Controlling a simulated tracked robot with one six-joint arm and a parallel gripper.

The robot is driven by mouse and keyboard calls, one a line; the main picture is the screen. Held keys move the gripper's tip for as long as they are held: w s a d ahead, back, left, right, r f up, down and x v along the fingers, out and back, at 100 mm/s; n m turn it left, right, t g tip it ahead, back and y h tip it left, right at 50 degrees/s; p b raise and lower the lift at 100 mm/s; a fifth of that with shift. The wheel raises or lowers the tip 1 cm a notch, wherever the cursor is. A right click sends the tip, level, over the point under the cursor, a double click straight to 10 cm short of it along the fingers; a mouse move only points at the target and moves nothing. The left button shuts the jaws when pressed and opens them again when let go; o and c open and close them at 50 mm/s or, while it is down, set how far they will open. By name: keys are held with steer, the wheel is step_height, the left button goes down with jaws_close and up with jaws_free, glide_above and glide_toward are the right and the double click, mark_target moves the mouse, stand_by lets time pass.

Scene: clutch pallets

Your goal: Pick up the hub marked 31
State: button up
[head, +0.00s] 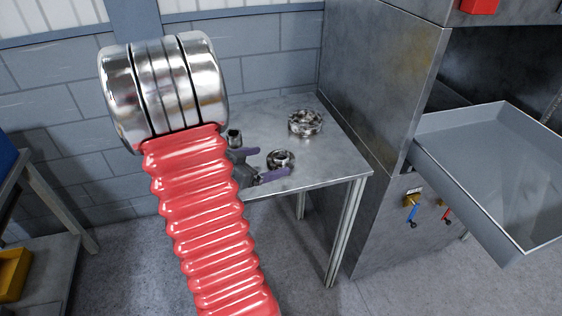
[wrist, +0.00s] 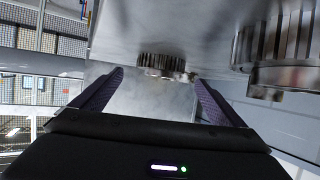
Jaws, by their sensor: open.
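A small shiny metal hub (head: 281,161) lies on the grey metal table (head: 333,160), just off the tips of my gripper (head: 265,162). My gripper has purple fingers spread apart with nothing between them. In the wrist view, a small toothed hub (wrist: 162,62) shows beyond and between the two fingertips (wrist: 159,78). A larger metal ring-shaped hub (head: 305,122) lies farther back on the table; a large toothed part (wrist: 285,50) is at the right of the wrist view. No number 31 can be read on any of them. My red-sleeved arm hides the table's left part.
A grey machine cabinet (head: 385,120) rises right of the table, with an open grey tray (head: 480,185) jutting out. A yellow bin (head: 14,274) sits on a shelf at left.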

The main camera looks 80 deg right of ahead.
mark_target(275, 160)
steer(key=shift+x, duration=2.6)
steer(key=shift+a+f, duration=0.1)
steer(key=c, duration=1.6)
